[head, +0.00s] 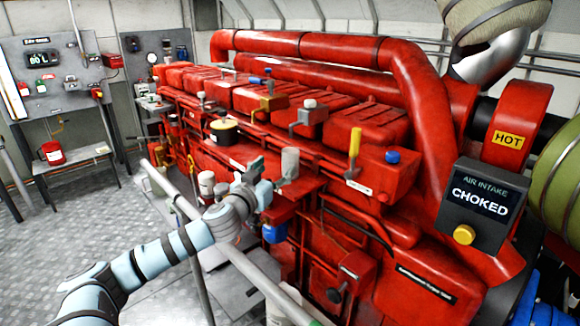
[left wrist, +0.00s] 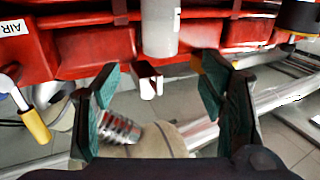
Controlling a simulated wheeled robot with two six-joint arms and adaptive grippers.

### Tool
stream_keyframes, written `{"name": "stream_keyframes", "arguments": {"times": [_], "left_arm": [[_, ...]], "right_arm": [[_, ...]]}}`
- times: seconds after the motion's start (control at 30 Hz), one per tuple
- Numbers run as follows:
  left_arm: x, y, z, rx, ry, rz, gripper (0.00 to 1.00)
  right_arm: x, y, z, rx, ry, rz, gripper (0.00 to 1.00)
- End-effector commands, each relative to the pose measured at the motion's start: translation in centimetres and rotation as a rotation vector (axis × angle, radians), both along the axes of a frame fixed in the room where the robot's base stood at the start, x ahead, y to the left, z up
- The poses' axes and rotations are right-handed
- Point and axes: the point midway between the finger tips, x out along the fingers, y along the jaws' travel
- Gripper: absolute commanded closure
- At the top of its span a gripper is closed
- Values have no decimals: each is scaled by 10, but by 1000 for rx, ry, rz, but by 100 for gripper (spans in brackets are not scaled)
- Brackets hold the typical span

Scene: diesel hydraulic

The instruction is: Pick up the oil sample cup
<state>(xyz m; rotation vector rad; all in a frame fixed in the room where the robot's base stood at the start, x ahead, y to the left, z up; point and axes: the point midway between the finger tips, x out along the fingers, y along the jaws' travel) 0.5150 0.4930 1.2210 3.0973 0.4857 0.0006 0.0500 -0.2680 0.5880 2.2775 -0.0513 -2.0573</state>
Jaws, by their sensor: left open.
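A grey, cloudy cylinder that looks like the oil sample cup (head: 290,162) stands upright at the near side of the red engine. It also shows in the left wrist view (left wrist: 160,28), at the top middle. My left gripper (head: 270,176) is open and just left of the cup in the head view. In the left wrist view my left gripper (left wrist: 160,85) has its two green-padded fingers apart, with the cup beyond the gap between them. The fingers hold nothing. The cup's markings are too small to read. My right gripper is not in view.
The red engine (head: 330,55) fills the middle and right. A grey rail (head: 235,257) runs in front of it, below my left arm. A blue cup-like part (head: 274,232) hangs below the gripper. An "AIR INTAKE CHOKED" box (head: 478,203) is at right.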

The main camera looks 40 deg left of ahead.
Motion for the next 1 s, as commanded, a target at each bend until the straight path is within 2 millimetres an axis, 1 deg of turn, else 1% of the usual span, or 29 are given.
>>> {"name": "stream_keyframes", "arguments": {"times": [0.03, 0.13, 0.37, 0.47, 0.53, 0.63, 0.8, 0.83, 0.87, 1.0], "left_arm": [[12, 1, 8, -15, -13, -2, 36], [35, 9, 10, -11, -10, -3, 36], [63, 20, 7, -2, -4, -2, 36], [80, 26, 5, -2, -4, -1, 36], [91, 30, 3, -2, -5, -1, 36], [99, 32, 2, 1, -4, -2, 36], [100, 33, 0, 6, -1, -2, 36], [100, 33, 0, 6, -1, -2, 37], [100, 33, 0, 6, -1, -2, 42], [99, 33, 0, 7, -1, -2, 64]], "right_arm": [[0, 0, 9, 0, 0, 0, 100], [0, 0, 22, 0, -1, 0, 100], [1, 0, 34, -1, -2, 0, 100], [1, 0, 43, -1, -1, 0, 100], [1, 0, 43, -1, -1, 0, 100], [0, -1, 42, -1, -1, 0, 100], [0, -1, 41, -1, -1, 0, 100], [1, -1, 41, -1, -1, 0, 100], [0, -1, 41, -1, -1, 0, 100], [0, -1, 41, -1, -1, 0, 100]]}}
